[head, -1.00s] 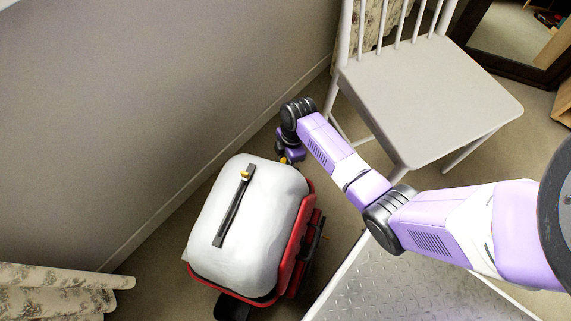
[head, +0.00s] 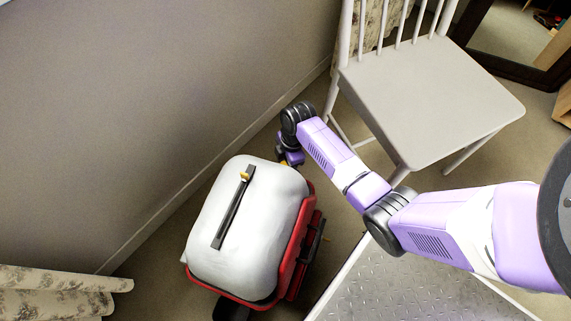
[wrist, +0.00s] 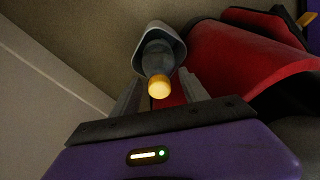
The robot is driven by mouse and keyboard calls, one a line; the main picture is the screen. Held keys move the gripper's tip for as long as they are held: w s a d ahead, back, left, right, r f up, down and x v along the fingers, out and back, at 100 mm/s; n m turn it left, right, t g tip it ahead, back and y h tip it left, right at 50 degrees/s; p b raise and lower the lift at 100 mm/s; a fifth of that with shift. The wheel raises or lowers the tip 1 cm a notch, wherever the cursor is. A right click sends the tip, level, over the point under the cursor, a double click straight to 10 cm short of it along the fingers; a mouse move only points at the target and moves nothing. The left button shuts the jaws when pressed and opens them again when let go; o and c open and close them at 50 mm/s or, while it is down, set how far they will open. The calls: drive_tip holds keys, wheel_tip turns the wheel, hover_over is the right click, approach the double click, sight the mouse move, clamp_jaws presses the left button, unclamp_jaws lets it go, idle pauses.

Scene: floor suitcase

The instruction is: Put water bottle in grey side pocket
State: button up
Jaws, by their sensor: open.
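In the wrist view the water bottle (wrist: 157,62) is dark and see-through with a yellow-orange cap (wrist: 159,86) facing the camera. It sits inside the grey side pocket (wrist: 177,42), a cup-shaped holder beside the red suitcase (wrist: 235,58). My gripper (wrist: 157,90) is open, with one finger on each side of the cap and no visible grip on it. In the head view the suitcase (head: 302,228) stands on the floor with a white bulging front. My wrist is behind its far top corner, and the bottle and pocket are hidden there.
A wall (head: 150,120) runs close along the left of the suitcase. A white chair (head: 430,100) stands to the right, near my arm. A patterned curtain (head: 60,290) hangs at lower left. Some carpet (head: 225,178) is free between the wall and suitcase.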

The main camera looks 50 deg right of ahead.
wheel_tip(320, 180, up, 12)
drive_tip(key=d+p, duration=0.1)
drive_tip(key=p, duration=0.5)
drive_tip(key=shift+s+d, duration=0.3)
drive_tip(key=shift+s, duration=0.1)
